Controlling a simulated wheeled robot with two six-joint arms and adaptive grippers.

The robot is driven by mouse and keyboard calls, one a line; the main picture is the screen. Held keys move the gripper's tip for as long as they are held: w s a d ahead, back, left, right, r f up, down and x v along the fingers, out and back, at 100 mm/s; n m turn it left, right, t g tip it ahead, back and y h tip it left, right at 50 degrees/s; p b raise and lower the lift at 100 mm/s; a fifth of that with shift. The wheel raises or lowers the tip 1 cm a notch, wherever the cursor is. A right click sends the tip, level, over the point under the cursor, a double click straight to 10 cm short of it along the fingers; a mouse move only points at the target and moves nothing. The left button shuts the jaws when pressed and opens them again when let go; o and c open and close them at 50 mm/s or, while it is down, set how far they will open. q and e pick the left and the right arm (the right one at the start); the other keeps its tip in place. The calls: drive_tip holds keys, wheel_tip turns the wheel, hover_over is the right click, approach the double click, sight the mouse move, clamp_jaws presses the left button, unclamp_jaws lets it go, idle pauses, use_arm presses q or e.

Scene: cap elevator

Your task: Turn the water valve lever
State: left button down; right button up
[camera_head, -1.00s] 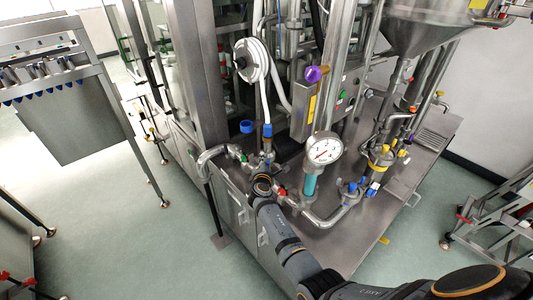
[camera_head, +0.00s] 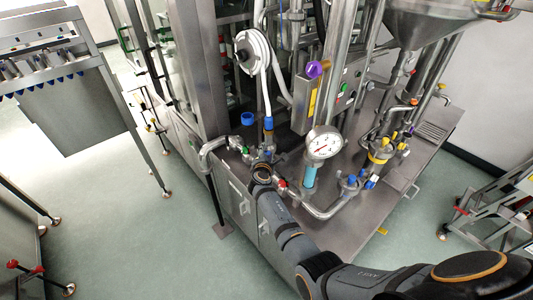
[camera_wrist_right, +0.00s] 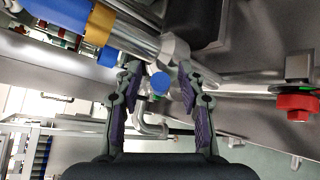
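My right gripper (camera_wrist_right: 159,70) shows in the right wrist view with its two fingers apart. A round blue valve part (camera_wrist_right: 160,83) appears between the fingers, below a grey metal pipe fitting; I cannot tell whether they touch it. In the head view my right gripper (camera_head: 265,158) is at the pipe cluster left of the gauge, its fingers mostly hidden by the wrist. Which part is the water valve lever is not clear. A red valve handle (camera_head: 281,183) sits just right of the wrist, and a red knob (camera_wrist_right: 298,105) shows at the right of the wrist view. My left gripper is out of view.
A white dial gauge (camera_head: 324,146) stands right of my gripper. A vertical pipe with a blue collar (camera_head: 268,123) rises behind it. A curved pipe (camera_head: 328,213) and yellow-and-blue fittings (camera_head: 380,155) lie to the right.

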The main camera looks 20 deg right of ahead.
drive_tip(key=shift+r, duration=0.1)
wheel_tip(320, 180, up, 10)
drive_tip(key=shift+f, duration=0.1)
idle(0.3)
